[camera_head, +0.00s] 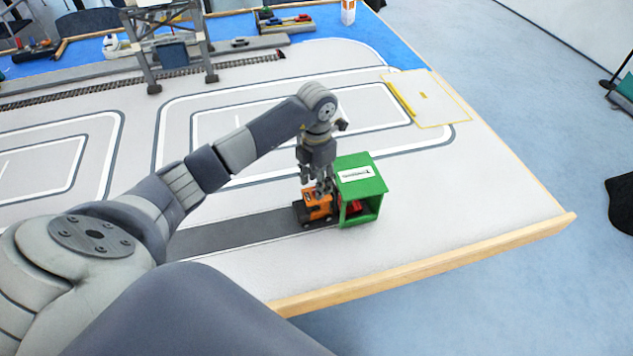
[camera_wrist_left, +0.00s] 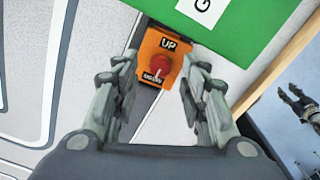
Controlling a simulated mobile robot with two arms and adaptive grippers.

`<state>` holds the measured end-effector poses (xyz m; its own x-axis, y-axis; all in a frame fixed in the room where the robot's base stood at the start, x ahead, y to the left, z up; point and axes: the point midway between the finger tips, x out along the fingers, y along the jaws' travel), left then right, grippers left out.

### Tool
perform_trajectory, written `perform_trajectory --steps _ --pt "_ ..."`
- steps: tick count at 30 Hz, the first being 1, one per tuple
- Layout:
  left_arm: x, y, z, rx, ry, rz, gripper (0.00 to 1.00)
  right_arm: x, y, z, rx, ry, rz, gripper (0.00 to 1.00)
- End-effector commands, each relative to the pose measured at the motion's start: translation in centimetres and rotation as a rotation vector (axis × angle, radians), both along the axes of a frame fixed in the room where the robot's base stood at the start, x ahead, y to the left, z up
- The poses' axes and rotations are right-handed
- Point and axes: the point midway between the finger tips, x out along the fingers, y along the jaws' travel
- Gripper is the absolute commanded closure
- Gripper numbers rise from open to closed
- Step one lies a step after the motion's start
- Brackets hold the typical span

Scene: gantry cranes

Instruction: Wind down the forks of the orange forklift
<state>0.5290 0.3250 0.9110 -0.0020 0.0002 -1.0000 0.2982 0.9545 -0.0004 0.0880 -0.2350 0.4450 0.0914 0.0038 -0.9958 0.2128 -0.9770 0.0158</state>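The orange forklift (camera_head: 317,205) stands on the dark strip of the table, its front against the open side of a green box-like shelter (camera_head: 360,185). My left gripper (camera_head: 322,187) is right above the forklift, pointing down. In the left wrist view the forklift's orange top panel (camera_wrist_left: 153,48) shows a red knob (camera_wrist_left: 159,65), with "UP" above it and another label, hard to read, below it. The gripper's fingers (camera_wrist_left: 158,95) are spread on both sides of the panel, with nothing between them. The forks are hidden; something red shows inside the shelter.
The table's wooden edge (camera_head: 430,260) runs close in front of the shelter. A grey gantry crane (camera_head: 170,50) stands at the back left beside a rail track. A yellow-marked plate (camera_head: 425,98) lies at the back right. The marked table middle is clear.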

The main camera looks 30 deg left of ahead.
Motion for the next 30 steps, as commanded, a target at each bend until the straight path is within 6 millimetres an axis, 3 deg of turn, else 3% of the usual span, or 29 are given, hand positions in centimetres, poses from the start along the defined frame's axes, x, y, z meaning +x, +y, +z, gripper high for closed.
perform_trajectory --steps 6,15,21,30 --pt "0.1 0.0 -1.9 -0.001 -0.002 0.0 0.6 0.0 0.0 0.5 0.0 0.0 0.0 0.6" --pt "0.0 0.0 -2.1 0.0 -0.002 0.001 0.6 0.0 0.0 0.5 0.0 0.0 0.0 0.6" --pt "0.1 0.0 -2.1 0.0 -0.002 0.001 1.0 0.0 0.0 0.4 0.0 0.001 0.0 0.6" --pt "0.1 0.1 -2.2 0.001 -0.003 0.042 1.0 0.0 0.0 0.0 0.0 0.001 0.0 0.6"
